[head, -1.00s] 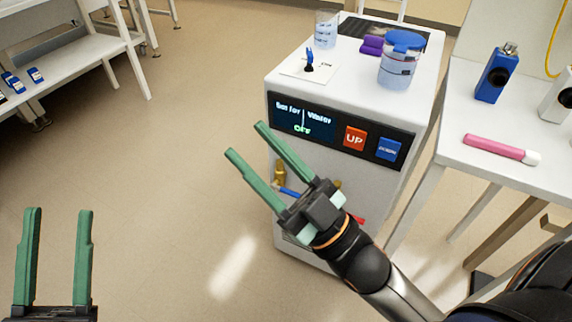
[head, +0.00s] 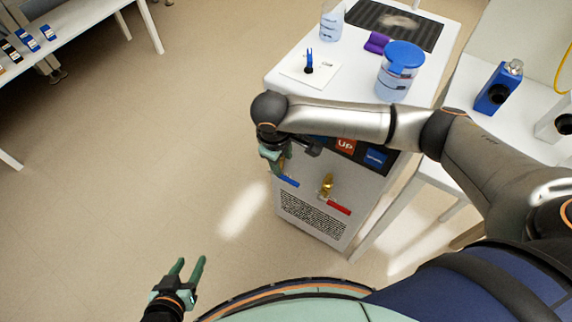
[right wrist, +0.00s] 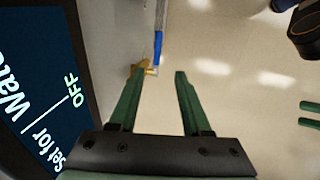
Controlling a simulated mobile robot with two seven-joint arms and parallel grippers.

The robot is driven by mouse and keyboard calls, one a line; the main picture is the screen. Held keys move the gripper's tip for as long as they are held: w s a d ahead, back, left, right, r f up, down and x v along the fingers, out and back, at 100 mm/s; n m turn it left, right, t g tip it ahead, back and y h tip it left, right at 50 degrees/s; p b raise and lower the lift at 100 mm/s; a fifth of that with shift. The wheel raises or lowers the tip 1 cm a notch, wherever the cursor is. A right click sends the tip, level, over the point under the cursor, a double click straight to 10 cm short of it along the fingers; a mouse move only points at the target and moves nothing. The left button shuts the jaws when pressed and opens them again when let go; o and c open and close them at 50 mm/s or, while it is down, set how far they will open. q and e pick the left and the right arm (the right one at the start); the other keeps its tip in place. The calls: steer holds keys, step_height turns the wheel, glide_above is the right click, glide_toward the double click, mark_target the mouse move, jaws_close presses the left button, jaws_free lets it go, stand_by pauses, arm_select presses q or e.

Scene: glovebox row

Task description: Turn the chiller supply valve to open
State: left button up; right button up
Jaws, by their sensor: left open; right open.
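The chiller (head: 312,215) is a white cabinet with two brass valves low on its front. One valve has a blue handle (head: 288,181), the other (head: 327,186) a red handle (head: 339,208). I cannot tell which one is the supply. My right gripper (head: 276,163) is open and empty, pointing down at the blue-handled valve and partly hiding it. In the right wrist view, the blue handle (right wrist: 158,45) and its brass body (right wrist: 142,68) show beyond the open fingertips (right wrist: 158,80), apparently not held. My left gripper (head: 190,263) is open and empty, low over the floor.
The chiller's dark panel (right wrist: 35,95) reads "Set for Water" and "OFF". A white table (head: 470,95) is at right.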

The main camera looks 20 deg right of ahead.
mark_target(290, 180)
steer(key=f+b, duration=0.1)
steer(key=f, duration=0.3)
steer(key=w+d+f+b, duration=0.1)
steer(key=f, duration=0.3)
steer(key=d+f+b, duration=0.1)
steer(key=f, duration=0.3)
steer(key=shift+w+d+b, duration=0.15)
steer(key=shift+d+b, duration=0.05)
steer(key=shift+b, duration=0.1)
jaws_close()
stand_by(0.9)
